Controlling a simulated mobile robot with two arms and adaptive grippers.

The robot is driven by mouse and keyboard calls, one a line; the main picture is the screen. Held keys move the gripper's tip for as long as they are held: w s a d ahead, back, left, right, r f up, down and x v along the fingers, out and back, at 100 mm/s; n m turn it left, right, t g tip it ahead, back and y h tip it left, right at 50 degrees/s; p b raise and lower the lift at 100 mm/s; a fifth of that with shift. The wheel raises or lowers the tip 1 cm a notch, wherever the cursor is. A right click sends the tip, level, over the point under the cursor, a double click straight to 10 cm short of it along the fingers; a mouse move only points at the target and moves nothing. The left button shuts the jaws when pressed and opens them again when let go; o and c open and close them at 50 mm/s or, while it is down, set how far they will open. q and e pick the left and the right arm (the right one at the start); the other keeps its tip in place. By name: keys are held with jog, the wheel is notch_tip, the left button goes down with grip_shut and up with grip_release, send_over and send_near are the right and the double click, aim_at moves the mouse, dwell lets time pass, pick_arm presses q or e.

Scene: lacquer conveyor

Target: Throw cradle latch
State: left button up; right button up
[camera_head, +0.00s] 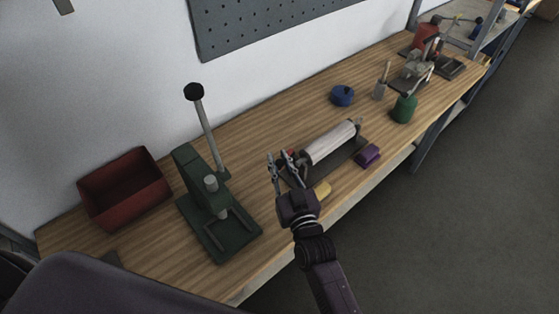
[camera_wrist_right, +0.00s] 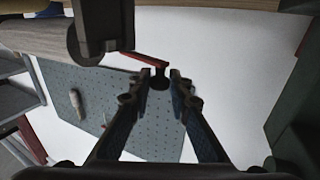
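The cradle (camera_head: 347,158) is a dark base on the wooden bench in the head view, with a pale cylinder (camera_head: 330,142) lying in it. A bit of red also shows behind the fingers in the head view. My right gripper (camera_head: 278,156) is at the near-left end of the cradle. Its fingers (camera_wrist_right: 155,88) are open, apart on either side of the knob in the picture; contact cannot be told. My left gripper is not in view.
A green lever press (camera_head: 190,170) and a red bin (camera_head: 124,188) stand left. A purple block (camera_head: 368,155) and a yellow piece (camera_head: 322,190) lie by the cradle. A blue pot (camera_head: 342,96) and green pot (camera_head: 404,109) stand beyond. Bench between press and cradle is mostly clear.

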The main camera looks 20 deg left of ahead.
jog(key=shift+s, duration=0.1)
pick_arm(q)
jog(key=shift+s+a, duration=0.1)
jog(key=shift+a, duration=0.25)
pick_arm(e)
jog(key=v, duration=1.1)
jog(key=shift+s+d, duration=0.2)
jog(key=shift+s, duration=0.15)
jog(key=shift+c, duration=0.2)
